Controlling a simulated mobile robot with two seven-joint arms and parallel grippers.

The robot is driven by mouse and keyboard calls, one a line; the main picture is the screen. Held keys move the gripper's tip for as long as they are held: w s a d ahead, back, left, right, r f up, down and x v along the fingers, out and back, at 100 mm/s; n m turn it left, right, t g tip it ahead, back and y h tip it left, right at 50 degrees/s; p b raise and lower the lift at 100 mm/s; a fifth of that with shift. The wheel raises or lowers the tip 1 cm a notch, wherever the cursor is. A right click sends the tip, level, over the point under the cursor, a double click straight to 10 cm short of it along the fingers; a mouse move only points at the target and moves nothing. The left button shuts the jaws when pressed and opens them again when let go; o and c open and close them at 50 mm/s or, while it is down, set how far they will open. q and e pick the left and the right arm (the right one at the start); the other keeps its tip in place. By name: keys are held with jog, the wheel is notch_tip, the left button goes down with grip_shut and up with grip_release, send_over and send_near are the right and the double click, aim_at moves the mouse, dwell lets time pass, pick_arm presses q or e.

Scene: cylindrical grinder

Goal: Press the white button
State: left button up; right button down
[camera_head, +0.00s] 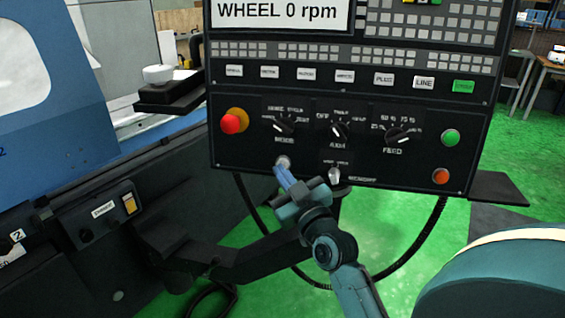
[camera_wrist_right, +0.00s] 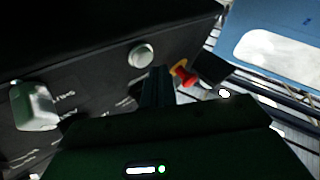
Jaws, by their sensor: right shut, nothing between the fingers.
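The white button (camera_head: 283,161) is a small round pale knob at the lower left of the black control panel. In the right wrist view the white button (camera_wrist_right: 141,55) shows as a round knob in a dark surround. My right gripper (camera_head: 279,172) is shut and empty, with its fingertips at the lower edge of the button in the head view. In the wrist view the fingertips (camera_wrist_right: 158,72) lie just below and to the right of the button. I cannot tell whether they touch it. My left gripper is not in view.
The panel (camera_head: 360,110) also carries a red emergency knob (camera_head: 232,122), three black dials, a green button (camera_head: 450,137), an orange button (camera_head: 441,176) and a small toggle (camera_head: 334,174) right of the white button. A black hose hangs below the panel.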

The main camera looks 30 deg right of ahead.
jog(key=shift+s+a, duration=0.1)
jog(key=shift+s+a+r+p, duration=0.25)
jog(key=shift+s+a+p, duration=0.35)
jog(key=shift+s+a, duration=0.25)
jog(key=shift+s+a+r+p, duration=0.2)
jog(key=shift+s+a+p, duration=0.35)
jog(key=shift+s+a, duration=0.3)
